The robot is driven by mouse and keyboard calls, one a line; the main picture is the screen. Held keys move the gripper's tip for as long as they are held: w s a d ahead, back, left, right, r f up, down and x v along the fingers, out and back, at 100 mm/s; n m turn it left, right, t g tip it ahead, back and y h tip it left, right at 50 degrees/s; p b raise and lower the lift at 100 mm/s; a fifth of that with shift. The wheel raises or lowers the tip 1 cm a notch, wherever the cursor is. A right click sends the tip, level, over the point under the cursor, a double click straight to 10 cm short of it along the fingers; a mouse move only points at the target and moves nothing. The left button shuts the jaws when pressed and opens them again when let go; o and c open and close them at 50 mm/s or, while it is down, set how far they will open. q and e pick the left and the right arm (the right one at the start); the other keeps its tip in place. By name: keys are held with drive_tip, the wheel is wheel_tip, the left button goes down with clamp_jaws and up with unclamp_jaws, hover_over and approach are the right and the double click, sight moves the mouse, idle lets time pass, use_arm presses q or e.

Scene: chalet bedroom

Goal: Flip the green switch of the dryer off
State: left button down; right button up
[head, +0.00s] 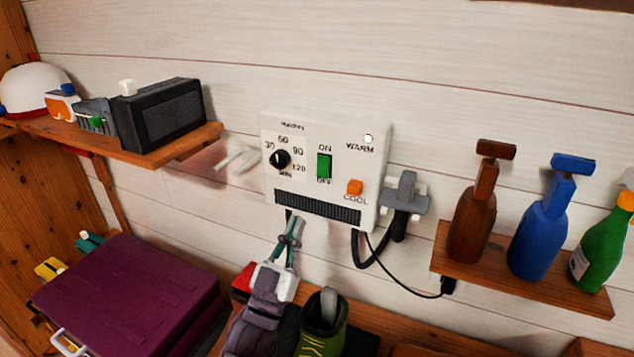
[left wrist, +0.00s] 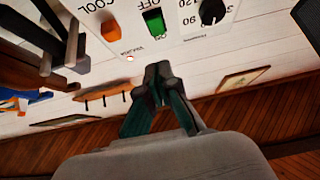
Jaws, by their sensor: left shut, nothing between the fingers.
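The white dryer box (head: 349,198) is mounted on the wall. Its green switch (head: 324,166) sits between the ON and OFF labels, right of the black dial (head: 280,159); I cannot tell which way it is tipped. My left gripper (head: 294,224) is below the dryer's lower edge in the head view, with its teal fingers shut and empty, pointing up. In the left wrist view the dryer looks upside down; the shut fingertips (left wrist: 158,70) show beside the ON label, with the green switch (left wrist: 153,22) just beyond them. A gap to the switch cannot be judged. My right gripper is not in view.
An orange COOL button (head: 355,187) is right of the switch. A grey nozzle on a black hose (head: 404,193) hangs at the dryer's right side. A bottle shelf (head: 530,281) is at right, a shelf with a black radio (head: 159,117) at left.

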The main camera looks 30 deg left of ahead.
sight(323, 172)
use_arm(q)
drive_tip(key=p+x, duration=0.1)
drive_tip(key=x, duration=0.2)
drive_tip(key=f+p+x, duration=0.1)
drive_tip(key=x, duration=0.2)
drive_tip(key=w+p+x, duration=0.1)
drive_tip(key=x, duration=0.2)
drive_tip(key=shift+w, duration=0.2)
drive_tip(key=shift+w+a+f, duration=0.1)
drive_tip(key=shift+w+f, duration=0.15)
drive_tip(key=shift+w, duration=0.45)
drive_tip(key=shift+f+b, duration=0.15)
drive_tip(key=shift+b, duration=0.15)
drive_tip(key=b, duration=0.3)
drive_tip(key=shift+w+f+t, duration=0.3)
drive_tip(key=shift+f+t, duration=0.1)
drive_tip(key=shift+r+p, duration=0.4)
drive_tip(key=shift+p, duration=0.15)
